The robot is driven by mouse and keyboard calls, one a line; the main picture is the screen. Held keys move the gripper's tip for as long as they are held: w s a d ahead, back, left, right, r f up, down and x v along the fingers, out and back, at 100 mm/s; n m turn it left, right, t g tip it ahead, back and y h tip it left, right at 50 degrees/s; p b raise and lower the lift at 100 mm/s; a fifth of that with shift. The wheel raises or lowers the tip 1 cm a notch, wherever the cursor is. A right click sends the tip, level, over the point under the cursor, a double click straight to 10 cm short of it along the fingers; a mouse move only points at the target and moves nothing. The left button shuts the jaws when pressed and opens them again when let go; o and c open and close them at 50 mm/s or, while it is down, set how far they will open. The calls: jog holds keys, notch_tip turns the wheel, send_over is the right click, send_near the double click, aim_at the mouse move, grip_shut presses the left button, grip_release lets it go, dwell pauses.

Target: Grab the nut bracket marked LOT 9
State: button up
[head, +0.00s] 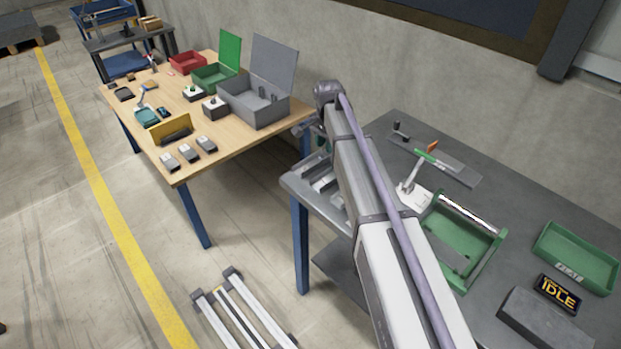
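No marking LOT 9 is readable in the head view, so I cannot tell which part is the nut bracket. Several small grey pieces, among them a grey block (206,144), sit along the front edge of the wooden table (225,142); their markings are too small to read. Grey parts (322,178) lie at the left end of the dark grey table (510,205), partly hidden behind my arm. My arm rises from the lower right to a joint at top centre.
The wooden table holds an open grey box (258,108), a green box (213,76), a red bin (187,63) and a yellow holder (170,129). The dark table carries a green frame (484,262), green tray (578,256) and IDLE sign (558,292). A floor gap separates the tables.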

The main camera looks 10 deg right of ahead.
aim_at(330, 177)
jog(key=f+b, duration=1.1)
jog(key=shift+s+d+f, duration=0.15)
jog(key=shift+s+d, duration=0.05)
jog(key=shift+d, duration=0.1)
jog(key=shift+r, duration=0.25)
grip_shut()
